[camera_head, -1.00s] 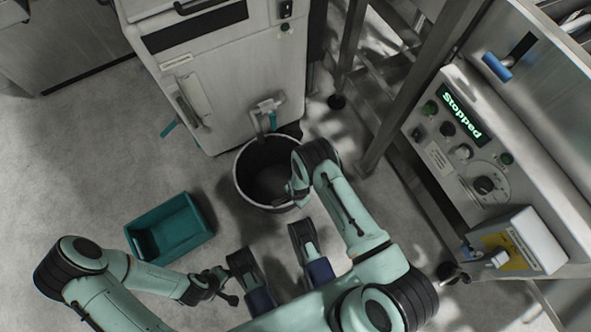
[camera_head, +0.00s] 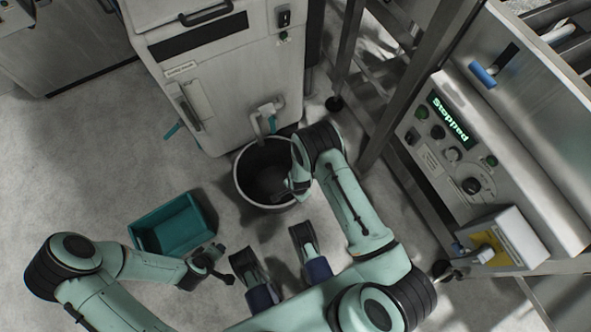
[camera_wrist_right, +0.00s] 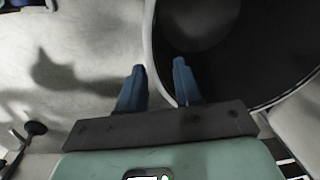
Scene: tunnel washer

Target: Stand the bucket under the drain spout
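The dark bucket (camera_head: 240,187) with a pale rim stands upright on the floor in front of the white machine. The drain spout (camera_head: 266,119) juts from that machine's front, its lower end above the bucket's back rim.
A teal bin (camera_head: 172,228) sits on the floor left of the bucket. A metal frame post (camera_head: 385,110) and a control panel (camera_head: 455,145) reading "Stopped" stand on the right. The floor at the left is clear.

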